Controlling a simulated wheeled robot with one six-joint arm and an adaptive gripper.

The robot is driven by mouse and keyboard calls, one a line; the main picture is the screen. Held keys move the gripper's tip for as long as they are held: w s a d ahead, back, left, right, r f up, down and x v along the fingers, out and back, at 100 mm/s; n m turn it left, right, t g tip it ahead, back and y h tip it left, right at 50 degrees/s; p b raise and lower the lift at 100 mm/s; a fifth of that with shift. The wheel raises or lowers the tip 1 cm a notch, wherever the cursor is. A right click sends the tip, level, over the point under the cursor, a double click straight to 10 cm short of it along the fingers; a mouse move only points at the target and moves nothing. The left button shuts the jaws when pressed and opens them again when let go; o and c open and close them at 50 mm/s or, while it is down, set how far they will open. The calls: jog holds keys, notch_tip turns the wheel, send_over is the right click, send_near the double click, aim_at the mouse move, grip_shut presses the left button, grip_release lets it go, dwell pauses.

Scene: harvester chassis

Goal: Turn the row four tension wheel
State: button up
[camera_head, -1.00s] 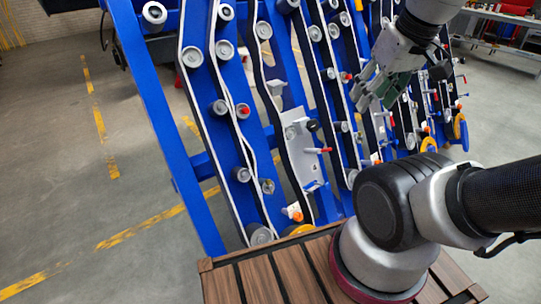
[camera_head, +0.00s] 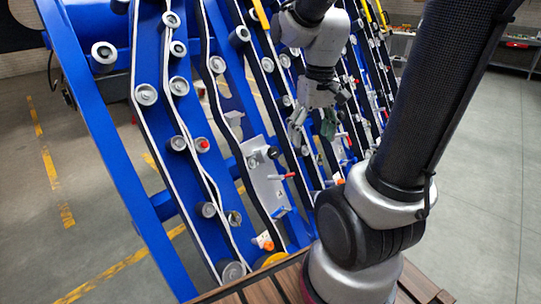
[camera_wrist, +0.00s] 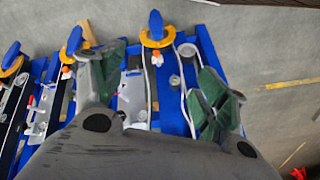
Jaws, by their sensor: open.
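My gripper (camera_head: 313,128) hangs in front of the belt rows, pointing down, with its fingers spread and nothing between them. In the wrist view its green-padded fingers (camera_wrist: 160,72) are apart. Several orange-yellow wheels with blue handles show there: one near the top middle (camera_wrist: 156,38), just beyond the gap between the fingers, one to its left (camera_wrist: 72,46) and one at the left edge (camera_wrist: 13,66). None touches the fingers. I cannot tell which is row four's wheel. In the head view, part of a yellow wheel (camera_head: 270,260) shows low at the front.
The blue slanted frame (camera_head: 100,130) carries several belts and grey rollers. A wooden slatted deck (camera_head: 275,290) lies below. Grey floor is free on both sides.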

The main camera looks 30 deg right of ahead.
jog(key=w+d+f, duration=0.3)
jog(key=w+f, duration=0.6)
jog(key=w, duration=0.2)
jog(key=n+t, duration=0.5)
jog(key=n, duration=0.2)
send_over(274, 151)
jog(key=s, duration=0.3)
notch_tip(274, 151, down, 16)
jog(key=x, duration=0.7)
jog(key=shift+w+d+f, duration=0.2)
jog(key=c, duration=1)
